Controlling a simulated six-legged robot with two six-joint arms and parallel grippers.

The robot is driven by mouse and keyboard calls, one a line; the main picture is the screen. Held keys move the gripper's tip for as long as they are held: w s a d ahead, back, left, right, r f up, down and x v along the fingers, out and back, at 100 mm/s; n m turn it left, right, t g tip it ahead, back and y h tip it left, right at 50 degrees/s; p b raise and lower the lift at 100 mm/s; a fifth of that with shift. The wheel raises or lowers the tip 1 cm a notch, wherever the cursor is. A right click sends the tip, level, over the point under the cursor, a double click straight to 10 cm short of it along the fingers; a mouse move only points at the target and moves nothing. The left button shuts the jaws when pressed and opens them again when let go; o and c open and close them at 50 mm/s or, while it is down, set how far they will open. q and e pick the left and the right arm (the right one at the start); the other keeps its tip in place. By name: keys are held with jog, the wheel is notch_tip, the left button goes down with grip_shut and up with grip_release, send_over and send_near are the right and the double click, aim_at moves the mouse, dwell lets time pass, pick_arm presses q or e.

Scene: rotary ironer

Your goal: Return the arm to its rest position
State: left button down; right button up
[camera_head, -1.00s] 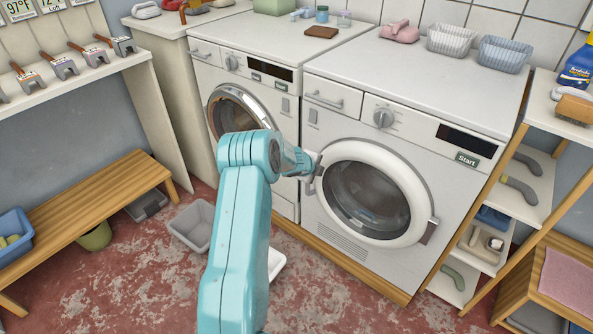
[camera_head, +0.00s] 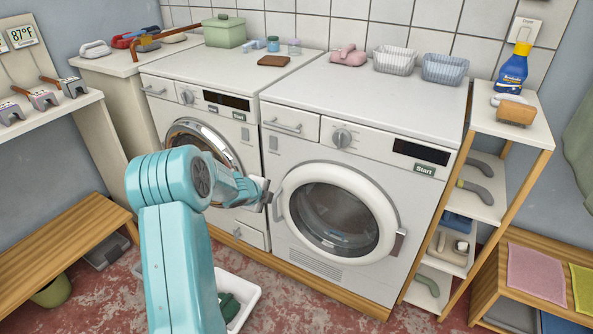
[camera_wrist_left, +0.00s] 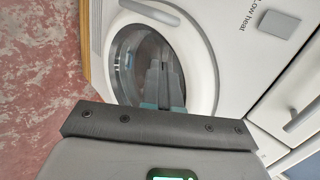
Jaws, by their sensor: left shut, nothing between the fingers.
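My left gripper (camera_head: 267,195) is shut and empty, in front of the machines, just left of the right machine's door in the head view. I cannot tell whether it touches the door rim. In the left wrist view its closed fingers (camera_wrist_left: 163,85) overlap a round glass door with a white rim (camera_wrist_left: 199,75). The right machine's white door (camera_head: 385,200) looks closed, with dark glass. My teal left arm comes up from the bottom left and hides part of the left machine's chrome-rimmed door (camera_head: 205,132). My right gripper is not in view.
A white tray with a dark green item (camera_head: 248,305) stands on the floor behind my arm. A wooden bench (camera_head: 60,245) is at left. A shelf rack (camera_head: 480,200) stands right of the machines. Baskets (camera_head: 445,68) and small items sit on the machine tops.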

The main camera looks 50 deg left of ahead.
pick_arm(q)
jog(key=w+d+m+h+p, duration=0.1)
jog(key=w+d+h+p, duration=0.1)
jog(key=w+d, duration=0.45)
jog(key=w+d+m+h+p, duration=0.1)
jog(key=w+d+h+p, duration=0.15)
jog(key=d, duration=0.65)
jog(key=d+f+n+g+h+p, duration=0.1)
jog(key=d+f+g+h+p, duration=0.25)
jog(key=d, duration=1.75)
jog(key=s+d+f+n+h+p, duration=0.2)
jog(key=s+d+f+n, duration=0.15)
jog(key=s+d, duration=0.6)
jog(key=s+d+f+n+g+y, duration=0.1)
jog(key=s+d+n+g, duration=0.3)
jog(key=s+n, duration=0.7)
jog(key=shift+s+d+f+p, duration=0.35)
jog(key=shift+s+d+f, duration=0.35)
jog(key=shift+d, duration=0.4)
